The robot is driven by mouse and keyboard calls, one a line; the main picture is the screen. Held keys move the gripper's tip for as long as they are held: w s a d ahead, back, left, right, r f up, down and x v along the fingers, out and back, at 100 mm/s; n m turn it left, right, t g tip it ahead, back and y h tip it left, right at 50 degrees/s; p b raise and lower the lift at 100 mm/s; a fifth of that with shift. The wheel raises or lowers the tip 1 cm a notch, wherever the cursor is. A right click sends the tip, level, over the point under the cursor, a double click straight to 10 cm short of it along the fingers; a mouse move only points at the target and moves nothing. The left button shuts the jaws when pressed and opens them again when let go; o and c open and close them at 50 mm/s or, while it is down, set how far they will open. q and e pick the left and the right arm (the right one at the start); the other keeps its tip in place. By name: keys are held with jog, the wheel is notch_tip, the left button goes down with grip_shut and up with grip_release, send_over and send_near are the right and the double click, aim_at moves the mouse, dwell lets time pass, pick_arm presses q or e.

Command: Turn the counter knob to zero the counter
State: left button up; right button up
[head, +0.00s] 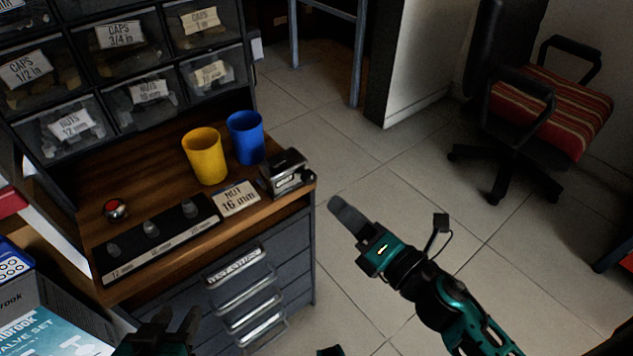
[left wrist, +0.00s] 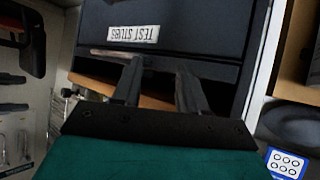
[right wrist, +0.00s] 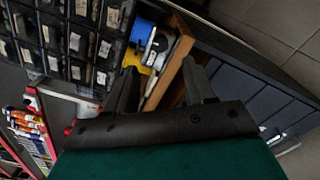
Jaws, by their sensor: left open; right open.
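The counter (head: 284,172) is a small silver and black box at the right edge of the wooden bench top. Its small knob (head: 309,177) shows on its right side, by the bench edge. My right gripper (head: 348,216) is open and empty, to the right of the counter and apart from it, over the floor. In the right wrist view, its fingers (right wrist: 160,85) stand apart, with the bench edge beyond. My left gripper (head: 178,322) is open and empty, low in front of the bench drawers. In the left wrist view, its open fingers (left wrist: 158,70) face the drawer front.
Drawers (head: 244,290) are below. Floor to the right is clear up to the chair (head: 550,110).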

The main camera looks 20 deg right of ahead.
aim_at(312, 179)
jog(key=x, duration=0.9)
jog(key=shift+p, duration=0.35)
jog(key=shift+c, duration=0.2)
grip_shut()
